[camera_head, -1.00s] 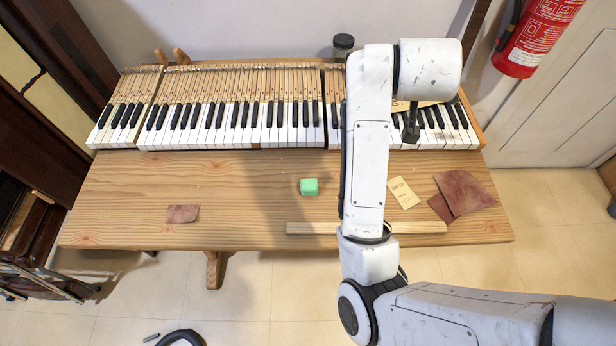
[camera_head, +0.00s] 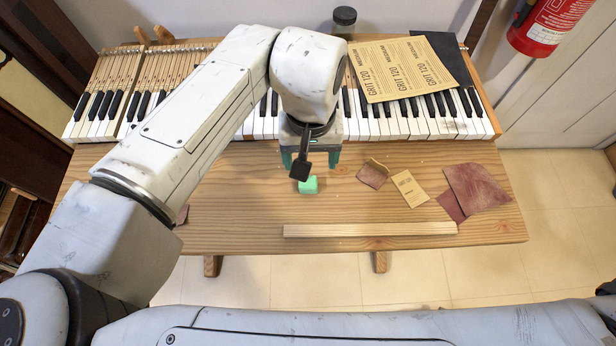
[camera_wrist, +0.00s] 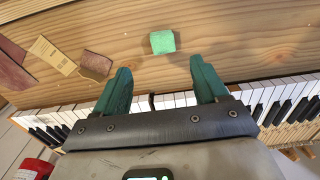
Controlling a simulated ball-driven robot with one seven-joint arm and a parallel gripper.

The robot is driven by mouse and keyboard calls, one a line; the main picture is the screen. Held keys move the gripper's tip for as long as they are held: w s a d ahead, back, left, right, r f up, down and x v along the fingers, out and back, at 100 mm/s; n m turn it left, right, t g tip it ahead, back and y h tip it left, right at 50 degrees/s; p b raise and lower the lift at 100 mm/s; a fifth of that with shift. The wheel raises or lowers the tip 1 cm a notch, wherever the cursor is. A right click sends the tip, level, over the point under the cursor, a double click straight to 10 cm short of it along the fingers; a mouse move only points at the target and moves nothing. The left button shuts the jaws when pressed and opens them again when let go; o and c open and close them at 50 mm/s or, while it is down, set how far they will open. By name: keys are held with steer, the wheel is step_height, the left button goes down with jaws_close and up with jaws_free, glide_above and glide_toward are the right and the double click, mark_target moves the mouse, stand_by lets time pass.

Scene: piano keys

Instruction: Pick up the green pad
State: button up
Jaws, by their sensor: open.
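The green pad (camera_head: 309,185) is a small light-green block lying on the wooden bench top (camera_head: 240,215), a little in front of the piano keys. In the wrist view the pad (camera_wrist: 162,42) lies beyond the fingertips, roughly centred between them. My gripper (camera_wrist: 158,72) has two teal fingers spread apart with nothing between them. The pad and fingers look apart, though the exact height gap cannot be told.
Piano keys (camera_head: 430,115) run along the back, with sandpaper sheets (camera_head: 403,68) and a dark jar (camera_head: 344,20) there. A wooden strip (camera_head: 370,230) lies in front. Brown scraps (camera_head: 474,187) and a yellow card (camera_head: 409,188) lie right of the pad.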

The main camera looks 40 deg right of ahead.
mark_target(308, 182)
steer(key=f, duration=1)
steer(key=shift+w+f, duration=0.2)
steer(key=shift+c, duration=0.3)
steer(key=c, duration=1.1)
steer(key=shift+r, duration=0.1)
steer(key=shift+r, duration=0.6)
steer(key=shift+c, duration=0.5)
steer(key=s+a+r, duration=0.3)
steer(key=r, duration=0.4)
steer(key=shift+s, duration=0.3)
steer(key=s+a+r, duration=0.1)
steer(key=s, duration=0.1)
steer(key=s+a+r, duration=0.2)
steer(key=s, duration=0.1)
steer(key=s+a+r, duration=0.1)
steer(key=s+a, duration=0.1)
steer(key=shift+s+a+r+b, duration=0.2)
steer(key=shift+s+r+b, duration=0.15)
